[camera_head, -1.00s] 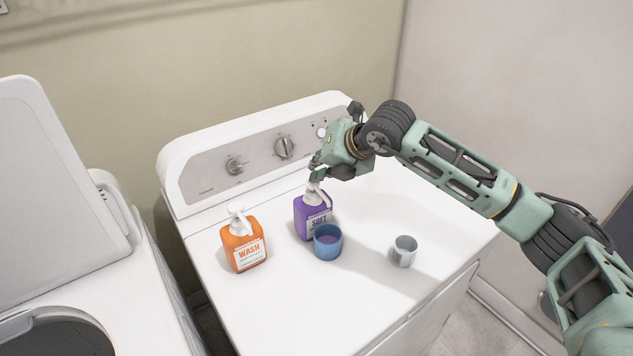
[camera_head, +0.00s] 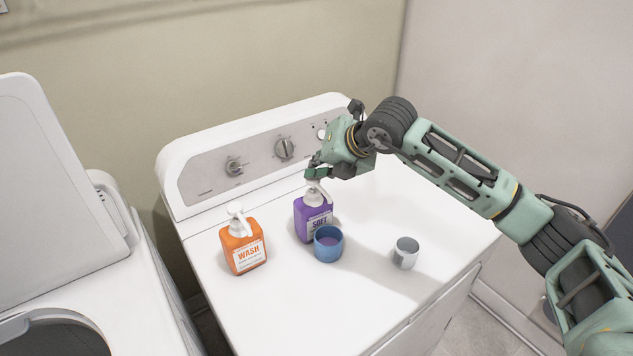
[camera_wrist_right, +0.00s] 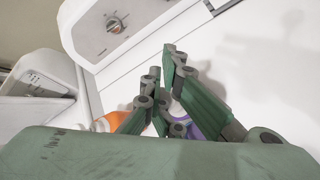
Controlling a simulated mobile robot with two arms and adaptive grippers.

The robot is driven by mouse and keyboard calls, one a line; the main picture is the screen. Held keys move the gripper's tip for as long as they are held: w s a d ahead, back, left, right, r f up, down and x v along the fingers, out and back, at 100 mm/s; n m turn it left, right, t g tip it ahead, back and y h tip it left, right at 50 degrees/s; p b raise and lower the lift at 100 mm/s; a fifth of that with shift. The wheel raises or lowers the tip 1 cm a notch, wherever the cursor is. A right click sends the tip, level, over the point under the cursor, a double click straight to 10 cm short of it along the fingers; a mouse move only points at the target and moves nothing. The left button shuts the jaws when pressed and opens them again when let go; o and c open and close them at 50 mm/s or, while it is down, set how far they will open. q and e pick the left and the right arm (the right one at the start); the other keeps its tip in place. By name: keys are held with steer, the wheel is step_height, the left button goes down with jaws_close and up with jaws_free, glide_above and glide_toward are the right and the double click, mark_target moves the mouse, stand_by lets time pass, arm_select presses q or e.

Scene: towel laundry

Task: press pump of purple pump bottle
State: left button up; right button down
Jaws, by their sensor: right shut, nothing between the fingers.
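The purple pump bottle (camera_head: 312,218), labelled SOFT, stands upright on the white machine top with a white pump head (camera_head: 316,194). My right gripper (camera_head: 313,177) is shut and empty, with its fingers just above the pump head. Whether they touch it is hard to tell. In the right wrist view the closed fingers (camera_wrist_right: 160,95) cover most of the purple bottle (camera_wrist_right: 187,122). A blue cup (camera_head: 328,244) with purple liquid stands right in front of the bottle, beneath its spout side. My left gripper is out of view.
An orange WASH pump bottle (camera_head: 243,247) stands to the left. A small white-grey cup (camera_head: 405,253) stands to the right. The machine's control panel with knobs (camera_head: 284,148) rises behind. An open-lidded washer (camera_head: 60,180) is at far left. The front of the top is clear.

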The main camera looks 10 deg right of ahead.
steer(key=shift+r, duration=0.15)
step_height(320, 180, up, 6)
steer(key=shift+f+p, duration=0.1)
steer(key=shift+p, duration=0.8)
steer(key=shift+d, duration=0.15)
stand_by(1.4)
